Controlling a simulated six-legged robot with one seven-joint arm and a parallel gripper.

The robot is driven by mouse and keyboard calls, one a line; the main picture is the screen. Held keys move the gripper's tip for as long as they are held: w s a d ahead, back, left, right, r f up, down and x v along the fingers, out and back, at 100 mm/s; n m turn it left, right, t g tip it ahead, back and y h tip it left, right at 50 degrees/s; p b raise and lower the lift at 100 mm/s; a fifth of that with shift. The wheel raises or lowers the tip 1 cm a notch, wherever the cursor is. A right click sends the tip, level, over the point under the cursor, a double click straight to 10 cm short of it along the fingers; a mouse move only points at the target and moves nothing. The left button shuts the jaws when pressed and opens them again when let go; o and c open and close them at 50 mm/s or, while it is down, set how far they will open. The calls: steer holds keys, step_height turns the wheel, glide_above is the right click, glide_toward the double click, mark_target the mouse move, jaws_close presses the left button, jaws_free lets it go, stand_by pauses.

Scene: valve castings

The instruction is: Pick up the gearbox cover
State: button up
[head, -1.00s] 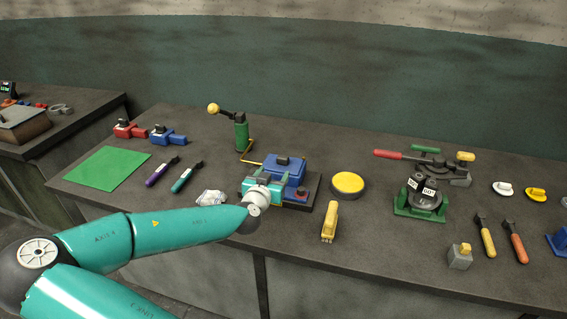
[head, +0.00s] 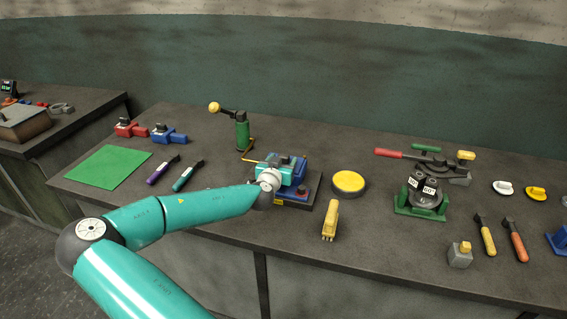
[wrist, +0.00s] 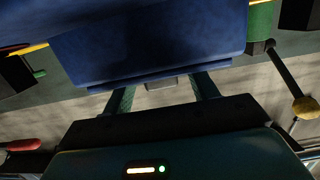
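The gearbox cover, a blue block (head: 300,174), sits on a dark base plate (head: 313,192) on the workbench, partly hidden behind my teal gripper. In the wrist view the blue block (wrist: 150,42) fills the upper middle. My gripper (head: 286,163) is at the top of the cover. In the wrist view its two fingers (wrist: 161,90) are apart, with a small grey knob (wrist: 160,82) between them and a gap on each side. The fingertips are hidden behind the blue block.
A green post with a yellow-balled lever (head: 242,132) stands just behind left. A round yellow-topped disc (head: 348,183) is close on the right, with a yellow brush-like tool (head: 330,219) in front of it. A green mat (head: 108,166) lies far left.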

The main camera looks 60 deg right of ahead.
jaws_close()
steer(key=shift+r, duration=0.2)
